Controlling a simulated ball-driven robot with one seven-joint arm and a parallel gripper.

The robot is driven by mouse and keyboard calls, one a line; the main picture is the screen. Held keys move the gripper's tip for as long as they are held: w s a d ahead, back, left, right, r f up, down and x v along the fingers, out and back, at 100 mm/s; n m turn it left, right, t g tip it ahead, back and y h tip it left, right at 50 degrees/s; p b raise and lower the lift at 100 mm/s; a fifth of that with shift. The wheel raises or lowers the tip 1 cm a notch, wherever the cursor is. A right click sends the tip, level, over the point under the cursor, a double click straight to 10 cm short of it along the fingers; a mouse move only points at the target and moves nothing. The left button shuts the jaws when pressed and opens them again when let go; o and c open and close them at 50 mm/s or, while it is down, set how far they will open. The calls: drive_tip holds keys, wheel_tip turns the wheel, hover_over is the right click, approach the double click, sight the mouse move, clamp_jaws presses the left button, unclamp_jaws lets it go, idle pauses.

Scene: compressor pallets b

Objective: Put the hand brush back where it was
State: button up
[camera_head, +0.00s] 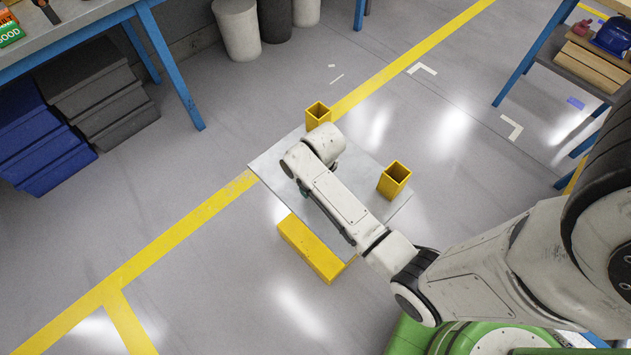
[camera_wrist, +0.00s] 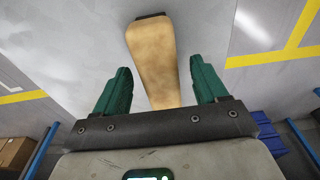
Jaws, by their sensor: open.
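The hand brush (camera_wrist: 152,48) shows in the wrist view as a long tan wooden body with a dark far end. It lies against a grey surface, with its near part between the two green fingers of my gripper (camera_wrist: 161,72). The fingers are open, with a gap on both sides of the wood. The near end of the brush is hidden behind the gripper body. In the head view my arm covers the brush, over a grey plate (camera_head: 265,165) with yellow posts.
Two square yellow posts, one far (camera_head: 318,116) and one right (camera_head: 394,180), stand up at the plate. A yellow beam (camera_head: 312,252) runs below its front. A workbench (camera_head: 85,25) and stacked blue crates (camera_head: 45,150) stand left; a shelf (camera_head: 575,75) stands right.

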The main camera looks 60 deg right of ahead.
wheel_tip(320, 180, up, 11)
drive_tip(key=s+p, duration=0.1)
drive_tip(key=s+a+r+n, duration=0.1)
drive_tip(key=s+a+n, duration=0.1)
drive_tip(key=s+a, duration=0.9)
drive_tip(key=shift+s+a+r+n, duration=0.2)
drive_tip(key=shift+s+n, duration=0.2)
drive_tip(key=shift+s, duration=0.35)
